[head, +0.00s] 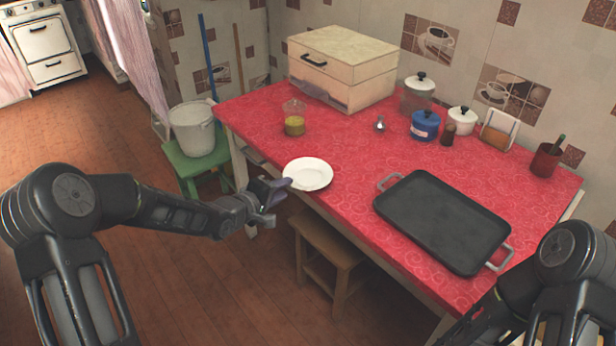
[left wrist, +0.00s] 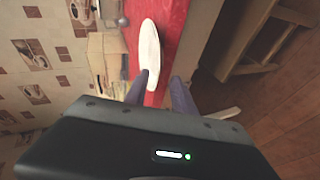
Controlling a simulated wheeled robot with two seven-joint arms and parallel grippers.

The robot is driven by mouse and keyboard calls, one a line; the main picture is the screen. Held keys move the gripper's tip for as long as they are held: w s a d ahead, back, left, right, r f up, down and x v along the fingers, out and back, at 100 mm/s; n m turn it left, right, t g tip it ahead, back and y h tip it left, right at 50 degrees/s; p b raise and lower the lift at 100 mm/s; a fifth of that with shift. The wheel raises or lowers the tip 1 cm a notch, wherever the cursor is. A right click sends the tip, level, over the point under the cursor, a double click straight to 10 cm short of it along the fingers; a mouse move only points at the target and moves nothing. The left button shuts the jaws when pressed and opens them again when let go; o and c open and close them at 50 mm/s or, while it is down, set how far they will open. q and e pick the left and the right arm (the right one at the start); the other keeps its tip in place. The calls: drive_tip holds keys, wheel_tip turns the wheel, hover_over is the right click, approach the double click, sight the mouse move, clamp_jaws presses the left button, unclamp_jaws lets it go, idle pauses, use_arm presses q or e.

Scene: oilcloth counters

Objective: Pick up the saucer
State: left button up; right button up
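The saucer (head: 308,174) is a plain white round dish lying flat at the near left edge of the red counter. My left gripper (head: 277,192) is just off the counter edge, beside the saucer's near left rim. In the left wrist view the saucer (left wrist: 149,48) appears edge-on, and its near rim shows between the two fingers of the left gripper (left wrist: 160,92). The fingers stand apart, with a gap on the right finger's side; whether the left finger touches the rim I cannot tell. My right arm shows at the lower right, but its gripper is out of view.
The red counter (head: 345,140) holds a black tray (head: 443,220) right of the saucer and a glass jar (head: 294,122) behind it. A bread box (head: 342,65), canisters and a cup stand farther back. A wooden stool (head: 328,243) stands below the near edge.

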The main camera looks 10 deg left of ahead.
use_arm(q)
drive_tip(key=x, duration=0.2)
drive_tip(key=shift+w+d+f, duration=0.1)
drive_tip(key=shift+w+f, duration=0.05)
drive_tip(key=shift+w, duration=0.1)
drive_tip(key=shift+c, duration=0.2)
clamp_jaws()
idle(1.4)
